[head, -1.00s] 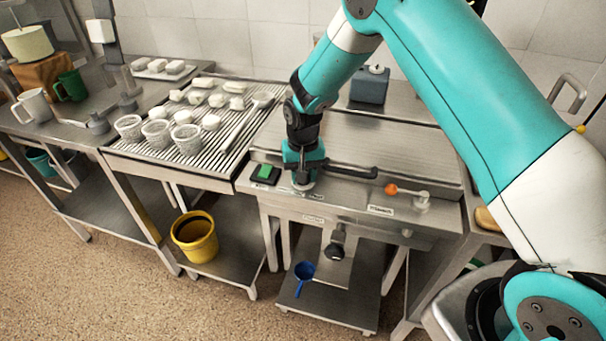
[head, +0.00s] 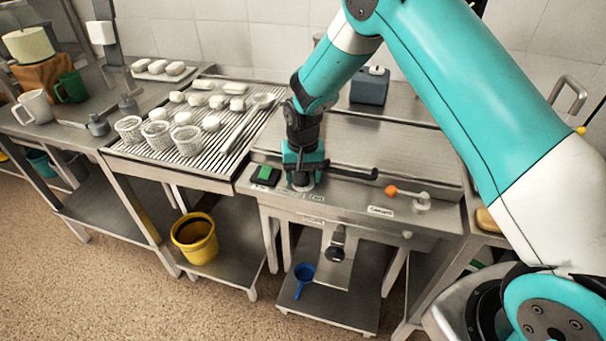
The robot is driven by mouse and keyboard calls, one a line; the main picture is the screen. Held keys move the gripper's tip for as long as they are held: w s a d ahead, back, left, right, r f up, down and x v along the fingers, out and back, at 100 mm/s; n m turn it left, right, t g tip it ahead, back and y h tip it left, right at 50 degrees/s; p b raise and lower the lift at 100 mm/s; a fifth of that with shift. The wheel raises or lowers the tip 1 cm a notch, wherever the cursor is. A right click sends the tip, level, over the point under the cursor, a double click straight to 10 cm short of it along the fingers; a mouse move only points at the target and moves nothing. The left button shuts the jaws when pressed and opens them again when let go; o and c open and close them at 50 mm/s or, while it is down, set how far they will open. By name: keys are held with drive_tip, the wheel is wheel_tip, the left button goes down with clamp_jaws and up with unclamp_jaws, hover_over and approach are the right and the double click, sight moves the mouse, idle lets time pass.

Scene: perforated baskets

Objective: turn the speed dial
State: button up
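My gripper (head: 303,172) points down at the sloped front panel of the steel machine (head: 340,207), just right of a green button in a black housing (head: 265,174). A small round metal dial (head: 302,186) shows under the fingertips. The gripper covers most of the dial. The fingers reach down around or right above it; I cannot tell whether they touch it or how far they are closed.
A black handle (head: 352,173) extends right of the gripper. An orange-knobbed lever (head: 391,190) stands further right. The ribbed drainer (head: 180,172) on the left bears perforated baskets (head: 187,140) and white pieces. A yellow bucket (head: 195,238) stands on the lower shelf.

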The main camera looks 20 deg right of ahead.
wheel_tip(320, 180, up, 17)
drive_tip(key=b, duration=0.2)
drive_tip(key=shift+r, duration=0.2)
idle(0.4)
